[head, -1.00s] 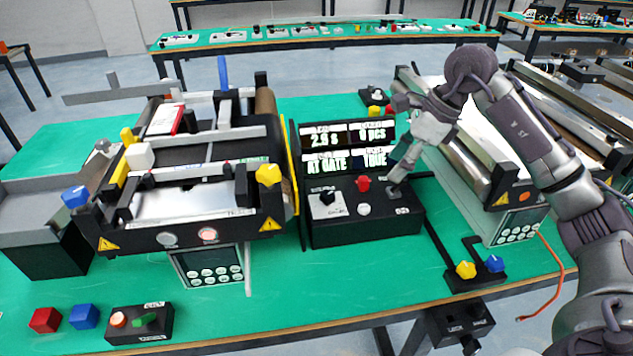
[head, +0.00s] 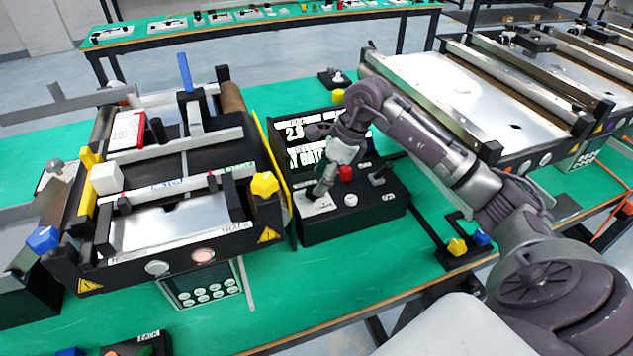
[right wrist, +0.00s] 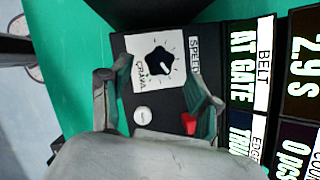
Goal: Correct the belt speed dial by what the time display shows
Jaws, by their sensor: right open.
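The speed dial (right wrist: 160,62) is a black knob on a white scale plate, labelled SPEED, on a black control box (head: 330,228). In the head view the gripper (head: 321,192) is over the dial's white plate (head: 318,206) and hides the knob. The time display (right wrist: 302,50) reads 2.9 s; my right arm partly covers the display (head: 292,131) in the head view. My left gripper is not in view.
A red button (head: 345,173), a white button (head: 351,200) and a black lever (head: 377,178) share the box top. A small conveyor (head: 175,225) with a yellow knob (head: 264,185) stands left. Another conveyor (head: 450,85) lies right.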

